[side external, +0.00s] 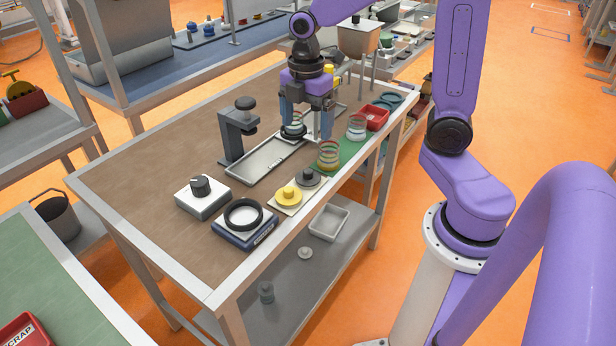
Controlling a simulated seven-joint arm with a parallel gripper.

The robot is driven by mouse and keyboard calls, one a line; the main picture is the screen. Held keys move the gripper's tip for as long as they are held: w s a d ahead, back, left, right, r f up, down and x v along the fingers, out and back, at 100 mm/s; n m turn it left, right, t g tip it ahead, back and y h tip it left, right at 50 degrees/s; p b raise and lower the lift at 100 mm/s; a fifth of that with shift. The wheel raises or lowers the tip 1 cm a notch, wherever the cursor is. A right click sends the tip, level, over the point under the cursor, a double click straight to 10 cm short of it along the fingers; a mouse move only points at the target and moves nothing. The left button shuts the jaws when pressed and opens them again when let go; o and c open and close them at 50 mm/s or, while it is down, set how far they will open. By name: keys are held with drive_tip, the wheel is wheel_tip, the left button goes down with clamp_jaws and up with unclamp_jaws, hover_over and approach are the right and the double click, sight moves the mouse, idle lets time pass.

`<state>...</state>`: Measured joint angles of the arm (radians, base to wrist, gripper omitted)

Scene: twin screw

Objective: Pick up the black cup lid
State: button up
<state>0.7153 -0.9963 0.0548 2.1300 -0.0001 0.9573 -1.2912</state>
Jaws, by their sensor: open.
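My gripper (308,128) is open and points down over the far part of the table, its two fingers apart. A black round piece (293,132), which may be the black cup lid, lies low between or just behind the fingers at the end of a metal tray (262,164). A clear ringed shape (295,119) appears above it. The fingers partly hide this area, and I cannot tell whether they touch anything. A separate black ring (232,219) lies on a blue-and-white box nearer the camera.
Coloured ringed cups (328,158) stand right of the tray, another (357,127) farther back. Yellow (289,195) and grey (307,178) knobbed discs sit near the front edge. A dark upright stand (236,135) is left of the gripper. A red bin (377,116) is at right.

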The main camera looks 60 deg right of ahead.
sight(308, 171)
wheel_tip(308, 171, down, 13)
drive_tip(key=shift+s+d, duration=0.1)
drive_tip(key=shift+s, duration=0.05)
idle(0.5)
drive_tip(key=c, duration=1.1)
